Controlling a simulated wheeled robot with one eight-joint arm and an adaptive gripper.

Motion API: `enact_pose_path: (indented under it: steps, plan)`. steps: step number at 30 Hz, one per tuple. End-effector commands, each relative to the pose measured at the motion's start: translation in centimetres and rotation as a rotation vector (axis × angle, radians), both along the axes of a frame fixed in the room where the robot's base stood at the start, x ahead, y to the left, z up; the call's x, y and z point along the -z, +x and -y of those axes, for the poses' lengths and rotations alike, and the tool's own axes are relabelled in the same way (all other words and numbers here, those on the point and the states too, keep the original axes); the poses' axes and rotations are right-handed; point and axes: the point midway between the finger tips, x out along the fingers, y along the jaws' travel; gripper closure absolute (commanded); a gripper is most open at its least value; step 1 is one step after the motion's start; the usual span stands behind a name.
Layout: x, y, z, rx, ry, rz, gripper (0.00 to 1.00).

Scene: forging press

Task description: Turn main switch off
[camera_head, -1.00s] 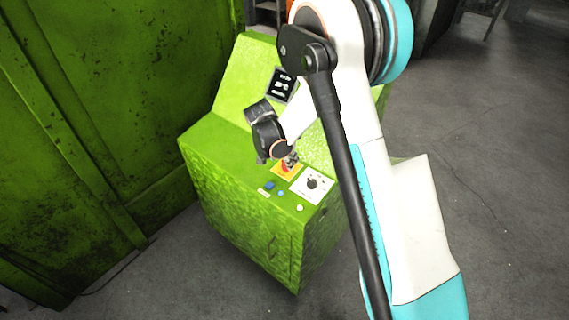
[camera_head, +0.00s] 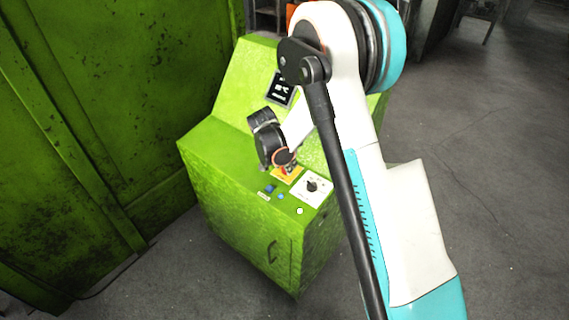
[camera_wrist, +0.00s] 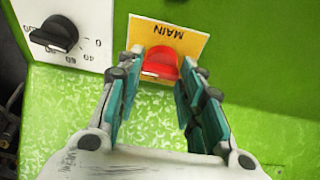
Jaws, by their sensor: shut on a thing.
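The main switch is a red knob (camera_wrist: 160,63) on a yellow plate marked MAIN (camera_wrist: 190,42), seen in the wrist view at upper middle. My gripper (camera_wrist: 160,72) reaches up to it, with its teal-padded fingers on either side of the knob, shut on it. In the head view the yellow plate (camera_head: 290,176) lies on top of the green console, and my wrist and gripper are above it, hiding much of the switch.
The green console (camera_head: 225,165) carries a black dial on a white plate (camera_head: 313,187) beside the main switch, also seen in the wrist view (camera_wrist: 54,34). Blue and white buttons sit in front. A small dark display (camera_head: 281,90) is on the sloped back. A tall green wall stands at left.

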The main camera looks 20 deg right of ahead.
Motion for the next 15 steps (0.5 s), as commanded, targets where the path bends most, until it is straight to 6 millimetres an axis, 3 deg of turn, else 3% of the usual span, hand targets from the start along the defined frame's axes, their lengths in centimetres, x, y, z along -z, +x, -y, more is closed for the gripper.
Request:
enact_pose_path:
  steps: [8,15]
  plan:
    - [0.07,-0.09,0.05,-0.092,-0.007,-0.012,0.89]
    - [0.09,-0.16,0.12,-0.278,-0.025,-0.036,0.89]
